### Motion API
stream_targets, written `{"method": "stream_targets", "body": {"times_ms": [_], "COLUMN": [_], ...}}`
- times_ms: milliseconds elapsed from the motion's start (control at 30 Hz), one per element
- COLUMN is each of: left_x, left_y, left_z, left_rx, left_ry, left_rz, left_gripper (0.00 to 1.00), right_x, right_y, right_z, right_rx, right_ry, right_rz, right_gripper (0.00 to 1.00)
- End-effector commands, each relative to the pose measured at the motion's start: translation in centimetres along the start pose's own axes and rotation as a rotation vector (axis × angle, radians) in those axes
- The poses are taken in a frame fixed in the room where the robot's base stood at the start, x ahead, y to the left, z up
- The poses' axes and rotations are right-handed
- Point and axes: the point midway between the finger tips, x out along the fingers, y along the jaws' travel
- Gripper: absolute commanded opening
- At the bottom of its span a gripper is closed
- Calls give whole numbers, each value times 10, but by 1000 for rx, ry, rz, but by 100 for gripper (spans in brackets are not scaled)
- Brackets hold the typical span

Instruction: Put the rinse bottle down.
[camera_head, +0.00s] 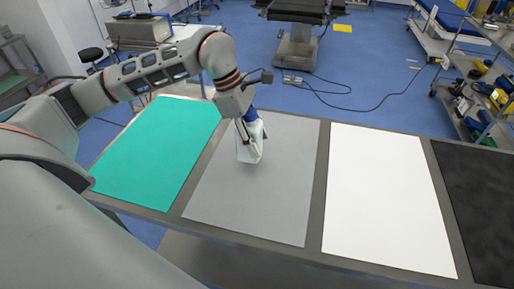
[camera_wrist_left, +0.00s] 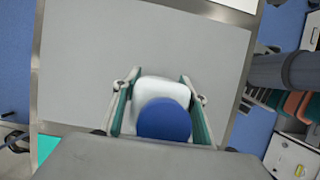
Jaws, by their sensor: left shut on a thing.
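The rinse bottle (camera_head: 251,152) is white with a blue cap. My left gripper (camera_head: 247,132) is shut on it over the back part of the grey mat (camera_head: 260,205). In the left wrist view the bottle's blue cap (camera_wrist_left: 164,120) and white shoulder sit between the two fingers of the left gripper (camera_wrist_left: 160,105). The bottle looks roughly upright, slightly tilted in the head view. Whether its base touches the mat, I cannot tell. My right gripper is not in view.
The table also bears a green mat (camera_head: 158,150) to the left, a white mat (camera_head: 385,200) and a black mat (camera_head: 485,205) to the right. All mats are otherwise bare. A shelf cart (camera_head: 480,95) with supplies stands behind at the right.

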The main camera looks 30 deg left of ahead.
Motion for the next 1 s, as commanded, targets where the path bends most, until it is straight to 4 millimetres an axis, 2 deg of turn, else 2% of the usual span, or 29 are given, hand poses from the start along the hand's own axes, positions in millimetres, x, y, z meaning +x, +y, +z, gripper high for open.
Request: {"method": "stream_targets", "body": {"times_ms": [300, 667, 700, 733, 1000], "left_x": [31, 34, 35, 34, 34], "left_y": [0, 1, 0, 0, 0], "left_z": [-13, -14, -14, -14, -14], "left_rx": [0, 1, 0, 0, 0], "left_ry": [-1, -1, 0, 0, 0], "left_rz": [0, 2, 0, 0, 0], "left_gripper": [4, 4, 53, 59, 59], "right_x": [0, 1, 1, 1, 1], "right_y": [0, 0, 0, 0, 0], "right_z": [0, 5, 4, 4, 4], "right_rx": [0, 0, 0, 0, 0], "right_ry": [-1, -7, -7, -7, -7], "right_rz": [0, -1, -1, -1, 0], "right_gripper": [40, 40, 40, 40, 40]}}
